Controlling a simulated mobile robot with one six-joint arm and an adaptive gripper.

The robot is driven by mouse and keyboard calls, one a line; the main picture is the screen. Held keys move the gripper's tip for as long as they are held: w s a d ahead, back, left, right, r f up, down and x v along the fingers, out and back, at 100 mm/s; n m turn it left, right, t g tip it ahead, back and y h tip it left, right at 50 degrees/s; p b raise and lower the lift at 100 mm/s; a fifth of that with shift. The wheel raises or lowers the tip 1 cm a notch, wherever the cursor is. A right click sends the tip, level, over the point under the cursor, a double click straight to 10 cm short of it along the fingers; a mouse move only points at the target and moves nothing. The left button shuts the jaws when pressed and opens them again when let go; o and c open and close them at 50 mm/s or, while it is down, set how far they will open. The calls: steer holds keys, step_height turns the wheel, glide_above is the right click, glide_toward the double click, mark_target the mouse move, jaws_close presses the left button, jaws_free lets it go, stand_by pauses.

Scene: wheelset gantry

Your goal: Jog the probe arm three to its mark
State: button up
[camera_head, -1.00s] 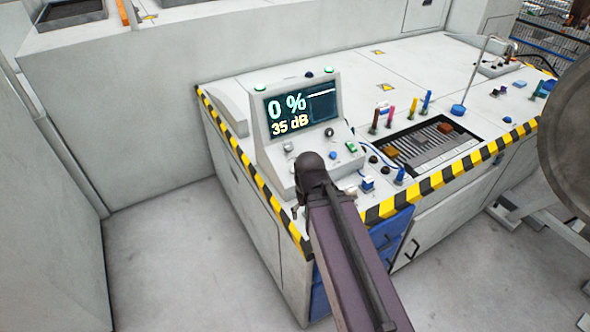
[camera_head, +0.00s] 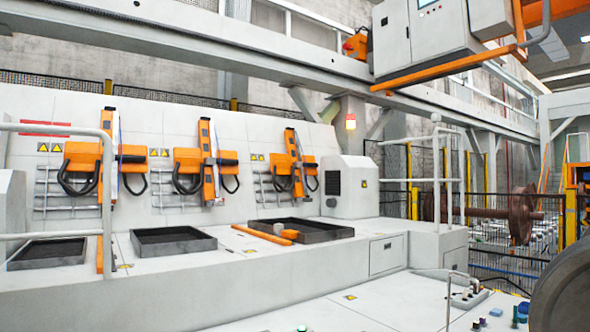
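Three orange probe arms with black looped cables stand in a row on the pale back wall of the gantry. The left probe arm (camera_head: 82,158) is partly behind a railing. The middle probe arm (camera_head: 190,158) and the right probe arm (camera_head: 283,163) hang over dark trays. Each sits on an upright orange and white rail. No number is readable on them, and I cannot make out a mark for any of them. The control console's screen is out of view; only the top of its bench (camera_head: 390,300) shows at the bottom. My gripper is not in view.
Dark trays (camera_head: 172,253) sit on the ledge below the arms. An orange bar (camera_head: 262,235) lies by the right tray. White railings (camera_head: 107,190) cross the left side. A wheelset (camera_head: 520,215) stands at the right, and a large dark wheel (camera_head: 565,290) fills the lower right corner.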

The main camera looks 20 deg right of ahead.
jaws_close()
stand_by(1.1)
